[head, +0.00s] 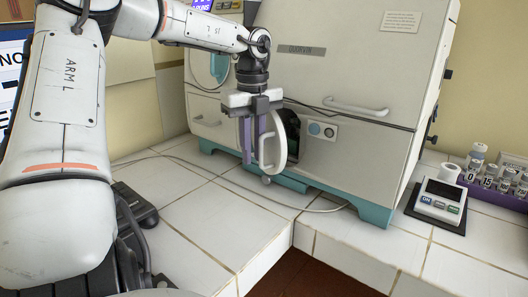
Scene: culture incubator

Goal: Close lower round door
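The lower round door (281,143) is a pale disc on the front of the white incubator (330,75). It stands swung out, seen nearly edge-on, with a dark opening (306,138) behind it. A pale curved handle (264,158) shows on its near side. My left gripper (255,152) points down just left of the door, its two purple-tinted fingers a little apart, beside the handle. I cannot tell whether they touch the door. The fingers hide part of the door. My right gripper is out of view.
An upper round window (219,66) lies behind my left arm. A grey cable crosses the white tiled bench (190,190). A small white device (440,200) and a purple rack of vials (498,184) stand at the right. The bench front is mostly clear.

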